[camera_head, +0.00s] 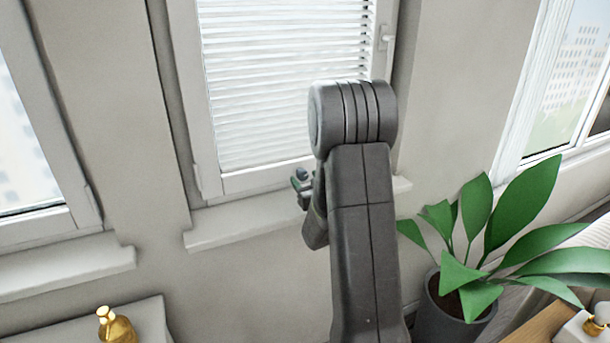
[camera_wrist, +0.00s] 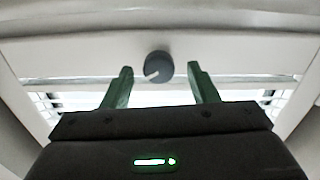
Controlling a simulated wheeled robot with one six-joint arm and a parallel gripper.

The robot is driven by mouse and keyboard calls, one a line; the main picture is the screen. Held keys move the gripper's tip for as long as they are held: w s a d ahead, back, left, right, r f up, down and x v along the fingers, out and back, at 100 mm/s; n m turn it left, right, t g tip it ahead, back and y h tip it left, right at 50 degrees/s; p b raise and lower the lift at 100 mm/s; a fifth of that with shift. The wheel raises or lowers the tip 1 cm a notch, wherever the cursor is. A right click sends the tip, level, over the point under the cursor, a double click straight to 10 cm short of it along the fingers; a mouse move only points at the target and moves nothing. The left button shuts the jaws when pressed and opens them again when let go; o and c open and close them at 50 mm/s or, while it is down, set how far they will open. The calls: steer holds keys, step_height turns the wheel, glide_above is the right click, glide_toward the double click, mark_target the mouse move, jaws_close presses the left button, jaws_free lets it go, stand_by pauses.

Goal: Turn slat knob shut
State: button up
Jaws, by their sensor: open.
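The slat knob (camera_wrist: 158,66) is a round dark grey knob with a white pointer mark aimed down and left in the wrist view. It sits on a pale window frame bar. My gripper (camera_wrist: 160,72) is open, with one green finger on each side of the knob and a visible gap on both sides. In the head view my gripper (camera_head: 302,187) is at the lower part of the window, mostly hidden behind my arm. The white slatted blind (camera_head: 260,85) fills the middle window; thin lines show between its slats.
A window sill (camera_head: 235,222) juts out below the blind. A potted plant (camera_head: 460,300) with broad leaves stands at the right, near my arm. A gold bottle (camera_head: 117,327) stands on a pale surface at the lower left. A window handle (camera_head: 386,38) is at the upper right of the frame.

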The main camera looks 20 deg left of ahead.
steer(key=shift+x, duration=0.8)
steer(key=shift+r, duration=0.1)
steer(key=c, duration=1)
